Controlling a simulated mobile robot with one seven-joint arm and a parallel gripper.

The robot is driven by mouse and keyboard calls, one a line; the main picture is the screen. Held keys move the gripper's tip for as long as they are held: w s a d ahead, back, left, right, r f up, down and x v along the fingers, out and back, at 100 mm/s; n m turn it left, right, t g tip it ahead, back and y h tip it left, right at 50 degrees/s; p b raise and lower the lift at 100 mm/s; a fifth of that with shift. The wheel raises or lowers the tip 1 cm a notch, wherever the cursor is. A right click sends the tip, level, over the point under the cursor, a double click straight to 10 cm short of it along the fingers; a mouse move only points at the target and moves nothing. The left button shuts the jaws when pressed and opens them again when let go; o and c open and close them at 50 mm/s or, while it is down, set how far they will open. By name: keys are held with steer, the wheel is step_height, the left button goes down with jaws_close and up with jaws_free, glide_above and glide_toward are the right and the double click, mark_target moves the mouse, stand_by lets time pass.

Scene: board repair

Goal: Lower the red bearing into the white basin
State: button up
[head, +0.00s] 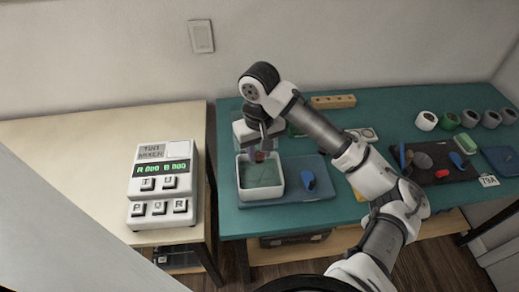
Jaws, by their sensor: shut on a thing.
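The white basin (262,195) stands on a blue mat on the teal bench, left of centre, and holds a greenish liquid or floor. My gripper (259,154) points down over the back part of the basin. It is shut on a small red piece, the red bearing (259,157), of which only a little shows below the fingers. The bearing appears to be above the basin's inside; its exact height over the liquid is hard to tell. The fingers are small and partly hidden by the wrist.
A blue tool (308,179) lies on the mat (310,193) right of the basin. A dark tray (438,172) with several coloured parts lies to the right, with several rolls (427,121) behind. A mixer panel (162,184) stands on the separate wooden table (60,150).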

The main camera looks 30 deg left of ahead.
steer(key=b, duration=0.3)
glide_above(259, 180)
steer(key=shift+f, duration=2.5)
steer(key=shift+f+b, duration=1.3)
steer(key=shift+f, duration=1.15)
steer(key=o, duration=1)
steer(key=shift+r, duration=0.1)
step_height(259, 180, up, 14)
steer(key=shift+f+p, duration=0.2)
steer(key=shift+p, duration=0.1)
